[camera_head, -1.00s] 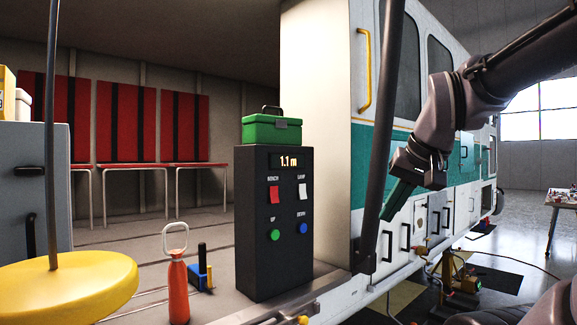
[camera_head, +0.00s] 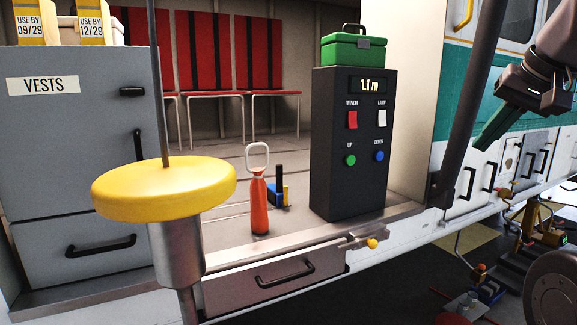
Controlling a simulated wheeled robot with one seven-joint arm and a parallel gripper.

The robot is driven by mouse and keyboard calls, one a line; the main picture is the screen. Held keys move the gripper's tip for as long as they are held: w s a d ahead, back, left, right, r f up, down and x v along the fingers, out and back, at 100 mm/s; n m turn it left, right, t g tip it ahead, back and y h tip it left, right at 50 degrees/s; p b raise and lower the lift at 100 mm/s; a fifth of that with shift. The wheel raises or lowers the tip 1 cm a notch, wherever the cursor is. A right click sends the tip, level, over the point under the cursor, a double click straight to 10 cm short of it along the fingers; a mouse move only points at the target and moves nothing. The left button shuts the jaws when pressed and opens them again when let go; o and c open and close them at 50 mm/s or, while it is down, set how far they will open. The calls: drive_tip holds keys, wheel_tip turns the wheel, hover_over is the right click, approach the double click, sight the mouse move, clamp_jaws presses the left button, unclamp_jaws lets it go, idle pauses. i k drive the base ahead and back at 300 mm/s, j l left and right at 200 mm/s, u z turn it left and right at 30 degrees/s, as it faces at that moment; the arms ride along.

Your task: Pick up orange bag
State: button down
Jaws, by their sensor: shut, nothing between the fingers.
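A narrow orange bag (camera_head: 260,205) with a pale loop handle on top stands upright on the ledge, near the middle of the head view. It stands in front of a small blue and yellow item with a black upright. My gripper (camera_head: 483,144) is at the upper right, with its dark green fingers pointing down and left. The fingers are shut, with nothing seen between them. My gripper is well to the right of the bag and apart from it, beyond the control box and the dark pole.
A yellow round-topped post (camera_head: 165,188) stands left of the bag, a black control box (camera_head: 352,190) right of it, with a green case (camera_head: 353,50) on top. A dark slanting pole (camera_head: 466,110) rises further right. A grey cabinet (camera_head: 65,170) labelled VESTS stands at left. A drawer (camera_head: 275,282) is below the ledge.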

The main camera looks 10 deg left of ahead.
sight(258, 219)
drive_tip(key=i+l, duration=0.25)
drive_tip(key=l, duration=0.2)
drive_tip(key=i+l+u, duration=0.15)
drive_tip(key=l+u, duration=0.15)
drive_tip(key=i+l+u, duration=0.1)
drive_tip(key=l+u, duration=0.2)
drive_tip(key=i+l+u, duration=0.1)
drive_tip(key=l+u, duration=0.15)
drive_tip(key=l, duration=0.2)
drive_tip(key=u, duration=1.5)
